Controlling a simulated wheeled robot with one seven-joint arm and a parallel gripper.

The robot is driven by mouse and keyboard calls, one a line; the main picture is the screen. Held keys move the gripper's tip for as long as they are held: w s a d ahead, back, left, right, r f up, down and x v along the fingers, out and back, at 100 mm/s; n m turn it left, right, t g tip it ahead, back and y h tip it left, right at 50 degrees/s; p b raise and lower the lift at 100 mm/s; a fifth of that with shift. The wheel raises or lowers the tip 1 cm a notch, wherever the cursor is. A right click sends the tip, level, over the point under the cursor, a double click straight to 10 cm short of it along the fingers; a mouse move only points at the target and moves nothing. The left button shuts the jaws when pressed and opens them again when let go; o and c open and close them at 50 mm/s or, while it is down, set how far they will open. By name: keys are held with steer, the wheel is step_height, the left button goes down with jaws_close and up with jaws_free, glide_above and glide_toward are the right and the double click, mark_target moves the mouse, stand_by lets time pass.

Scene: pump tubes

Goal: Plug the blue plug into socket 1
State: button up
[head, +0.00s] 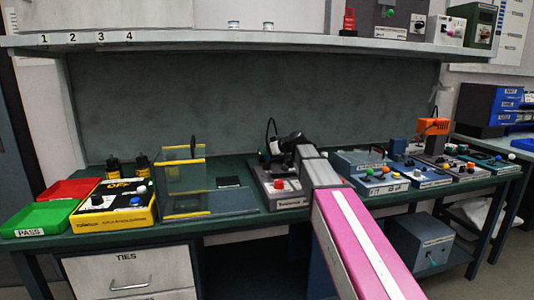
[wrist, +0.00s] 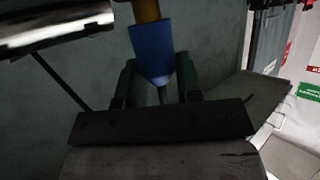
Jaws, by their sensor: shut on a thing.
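The blue plug (wrist: 152,52) shows in the wrist view, tapering toward my gripper, with a yellow-orange part (wrist: 147,10) at its far end. My gripper (wrist: 158,82) is shut on it, one dark finger on each side. In the head view my gripper (head: 290,143) is a dark shape above the middle of the bench, and the plug cannot be made out there. The number labels 1 (head: 44,39) to 4 stand on the shelf's front edge at the upper left. No socket opening can be made out under label 1.
The shelf (head: 250,45) runs above the bench. Under my arm is a grey device (head: 278,188) with a red button. To the left stand a clear yellow-edged box (head: 183,178), a yellow tester (head: 115,205) and a green tray (head: 45,218). Several blue and grey devices (head: 380,182) fill the right.

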steer(key=shift+r, duration=0.75)
steer(key=shift+f, duration=1.45)
stand_by(1.1)
steer(key=o, duration=1)
steer(key=v, duration=1.1)
